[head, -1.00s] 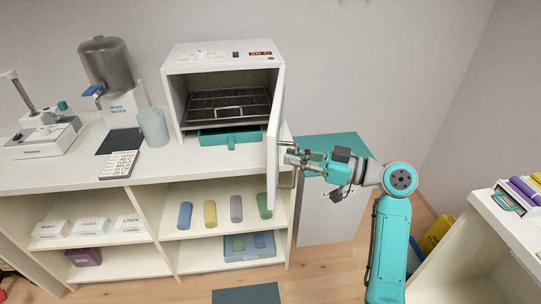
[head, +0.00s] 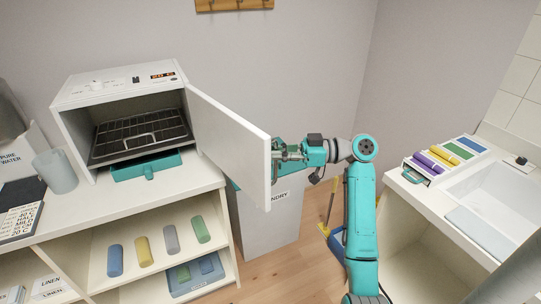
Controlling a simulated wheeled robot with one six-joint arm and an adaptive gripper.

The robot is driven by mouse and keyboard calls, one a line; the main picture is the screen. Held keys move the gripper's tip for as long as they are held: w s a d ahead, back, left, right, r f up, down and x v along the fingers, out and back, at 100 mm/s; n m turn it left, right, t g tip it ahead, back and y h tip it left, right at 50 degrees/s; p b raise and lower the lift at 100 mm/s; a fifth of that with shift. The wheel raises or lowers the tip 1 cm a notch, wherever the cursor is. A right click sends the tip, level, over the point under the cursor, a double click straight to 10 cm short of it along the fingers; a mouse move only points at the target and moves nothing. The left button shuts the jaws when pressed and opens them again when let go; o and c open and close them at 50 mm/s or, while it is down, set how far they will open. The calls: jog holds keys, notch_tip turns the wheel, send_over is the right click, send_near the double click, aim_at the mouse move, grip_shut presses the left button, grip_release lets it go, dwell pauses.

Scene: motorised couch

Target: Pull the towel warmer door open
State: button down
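The white towel warmer (head: 120,88) stands on the counter at the left. Its door (head: 232,135) is wide open, swung out to the right, with its inner face towards me. Inside the warmer are a dark wire rack (head: 138,128) and a light handle-like bar at its front. My gripper (head: 281,151) is at the outer side of the door's free edge. The door handle is on that outer face and mostly hidden, so I cannot tell whether the fingers are closed on it.
A teal tray (head: 146,166) lies below the rack. Rolled towels (head: 171,239) lie on the shelf below. A laundry bin (head: 262,226) stands below the door. A sink counter (head: 420,178) with coloured rolls is at the right. Floor shows between them.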

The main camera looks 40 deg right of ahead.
jog(key=shift+f, duration=0.1)
jog(key=c, duration=1.2)
grip_release()
jog(key=shift+d, duration=0.1)
jog(key=v, duration=1.1)
jog(key=shift+s+d, duration=0.3)
